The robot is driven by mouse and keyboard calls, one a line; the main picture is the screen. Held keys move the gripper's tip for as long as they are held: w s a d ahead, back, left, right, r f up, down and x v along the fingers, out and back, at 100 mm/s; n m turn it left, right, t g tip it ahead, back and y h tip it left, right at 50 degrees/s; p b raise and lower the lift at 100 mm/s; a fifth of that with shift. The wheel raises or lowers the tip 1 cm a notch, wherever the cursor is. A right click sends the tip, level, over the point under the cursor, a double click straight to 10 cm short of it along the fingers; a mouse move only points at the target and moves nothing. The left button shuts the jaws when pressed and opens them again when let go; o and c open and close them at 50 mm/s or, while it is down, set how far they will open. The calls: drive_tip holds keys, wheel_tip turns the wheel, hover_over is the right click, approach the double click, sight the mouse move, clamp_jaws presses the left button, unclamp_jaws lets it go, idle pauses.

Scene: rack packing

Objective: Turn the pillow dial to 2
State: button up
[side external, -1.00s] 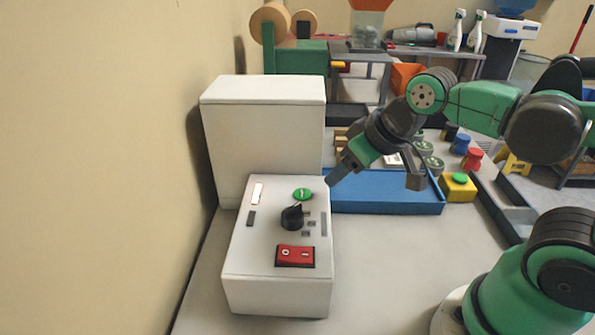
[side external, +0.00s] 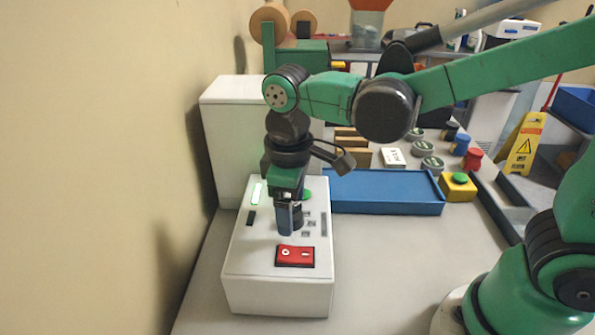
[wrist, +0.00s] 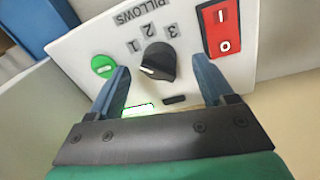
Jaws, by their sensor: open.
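The pillow dial is a black knob (wrist: 157,62) on the sloped top of a white control box (side external: 277,285). In the wrist view, the labels 1 (wrist: 133,45), 2 (wrist: 146,29) and 3 (wrist: 172,30) and the word PILLOWS lie around it. A pale mark shows on the knob's left side; I cannot tell which number it selects. My gripper (wrist: 160,64) is open and points down over the box, with one blue finger on each side of the knob, apparently apart from it. In the side view, my gripper largely hides the knob.
A red rocker switch (side external: 295,256) sits in front of the dial, and a green button (wrist: 104,66) sits beside it. A green-edged light strip (wrist: 138,110) is on the panel. A blue tray (side external: 385,190) lies right of the box, and a white cabinet (side external: 225,135) stands behind.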

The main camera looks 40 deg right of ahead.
drive_tip(key=shift+f, duration=0.6)
clamp_jaws()
drive_tip(key=shift+m, duration=0.4)
drive_tip(key=m, duration=0.3)
drive_tip(key=shift+m, duration=0.3)
drive_tip(key=shift+m+g, duration=0.3)
drive_tip(key=shift+m, duration=1.9)
